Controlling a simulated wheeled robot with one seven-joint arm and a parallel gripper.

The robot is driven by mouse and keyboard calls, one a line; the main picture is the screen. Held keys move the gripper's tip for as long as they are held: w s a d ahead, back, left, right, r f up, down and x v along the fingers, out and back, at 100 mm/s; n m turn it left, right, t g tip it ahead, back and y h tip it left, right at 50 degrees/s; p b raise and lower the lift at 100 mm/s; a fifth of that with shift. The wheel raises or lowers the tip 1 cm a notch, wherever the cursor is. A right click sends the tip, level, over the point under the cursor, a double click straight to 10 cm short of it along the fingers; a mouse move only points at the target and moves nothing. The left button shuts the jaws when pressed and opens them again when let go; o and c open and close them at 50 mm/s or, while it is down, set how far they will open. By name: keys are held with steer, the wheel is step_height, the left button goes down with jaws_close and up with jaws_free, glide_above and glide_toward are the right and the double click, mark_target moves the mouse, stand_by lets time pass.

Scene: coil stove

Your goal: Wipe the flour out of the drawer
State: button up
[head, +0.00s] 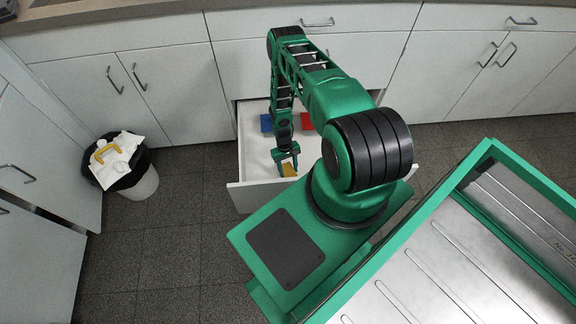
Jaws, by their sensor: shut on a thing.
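The white drawer (253,146) is pulled out from the lower cabinets, and my arm reaches down into it. My gripper (287,163) is inside the drawer near its front panel, shut on a small yellow thing (289,169) that looks like a sponge. The sponge is low in the drawer; I cannot tell whether it touches the bottom. A blue block (267,123) and a red block (307,122) lie toward the back of the drawer. Flour cannot be made out against the pale drawer bottom, and my arm hides the drawer's right part.
Closed cabinets (165,90) line the back. The dark tiled floor (165,250) at front left is clear.

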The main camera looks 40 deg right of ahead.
mark_target(288, 170)
steer(key=shift+a+r, duration=0.1)
steer(key=shift+r, duration=2.55)
